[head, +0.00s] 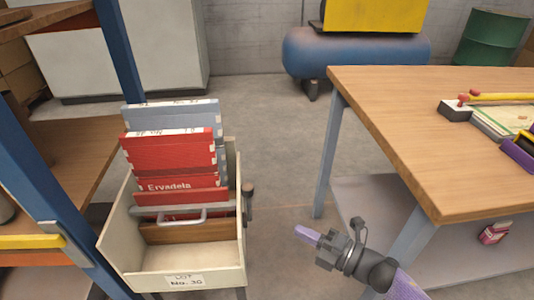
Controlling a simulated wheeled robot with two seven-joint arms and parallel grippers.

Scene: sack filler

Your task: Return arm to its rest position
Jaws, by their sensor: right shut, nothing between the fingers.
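My right gripper (308,236) comes in from the lower right and points left. Its purple fingers are shut with nothing between them. It hangs over the floor, between the cream bin and the wooden table, apart from both. The rest of my right arm runs out of the bottom edge. My left gripper does not show.
A cream bin (190,258) labelled "LOT No. 30" holds red and grey sacks or boxes (172,157) upright behind a metal handle. A wooden table (440,130) stands right, a blue-framed shelf (40,190) left. Floor (280,140) between them is clear.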

